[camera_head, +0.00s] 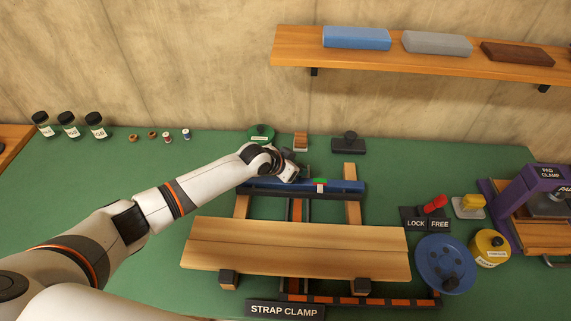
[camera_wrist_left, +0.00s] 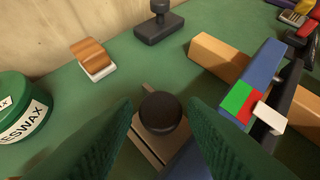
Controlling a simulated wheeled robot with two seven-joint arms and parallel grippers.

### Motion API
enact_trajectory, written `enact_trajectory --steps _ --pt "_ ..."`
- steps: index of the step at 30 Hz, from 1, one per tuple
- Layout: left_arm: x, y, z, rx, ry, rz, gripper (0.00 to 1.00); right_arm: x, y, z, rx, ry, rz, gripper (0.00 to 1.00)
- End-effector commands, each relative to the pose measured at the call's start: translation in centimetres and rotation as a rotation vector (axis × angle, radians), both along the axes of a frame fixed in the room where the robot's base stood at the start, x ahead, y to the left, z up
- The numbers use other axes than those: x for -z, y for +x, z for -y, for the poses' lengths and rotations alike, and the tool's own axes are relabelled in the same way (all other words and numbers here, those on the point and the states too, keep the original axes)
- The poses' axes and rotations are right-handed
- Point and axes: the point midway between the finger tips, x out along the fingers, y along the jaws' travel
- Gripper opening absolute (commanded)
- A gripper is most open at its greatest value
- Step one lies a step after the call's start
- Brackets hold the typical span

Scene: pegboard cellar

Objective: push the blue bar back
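The blue bar (camera_head: 345,187) lies across the two wooden rails of the strap clamp, behind the wide wooden boards (camera_head: 300,247). Its left part is hidden by my left arm. In the left wrist view the blue bar (camera_wrist_left: 264,65) runs from upper right to lower middle, with a green and red mark and a white pointer (camera_wrist_left: 269,118) near it. My left gripper (camera_head: 290,173) is at the bar's left end. Its fingers are apart, and a round black knob (camera_wrist_left: 160,112) shows between them with gaps on both sides. My right gripper is out of view.
Behind the bar stand a green wax tin (camera_head: 261,133), a small wooden block (camera_head: 300,141) and a black-handled block (camera_head: 347,143). A red lever (camera_head: 434,204) by the LOCK/FREE plate and a blue wheel (camera_head: 445,264) are at right. A shelf (camera_head: 420,66) hangs above.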

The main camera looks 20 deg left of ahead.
Motion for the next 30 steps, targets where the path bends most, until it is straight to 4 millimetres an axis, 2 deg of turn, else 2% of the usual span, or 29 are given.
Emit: enact_trajectory --steps 15,21,30 --pt "-6.6 -5.6 -3.8 0.0 0.002 0.002 0.39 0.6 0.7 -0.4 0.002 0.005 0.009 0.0" --pt "-7.7 -6.5 -4.3 -0.001 0.001 0.0 0.39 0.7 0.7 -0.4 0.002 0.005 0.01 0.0" --pt "-7.8 -6.5 -4.3 0.0 0.001 -0.001 0.39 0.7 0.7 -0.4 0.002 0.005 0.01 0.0"
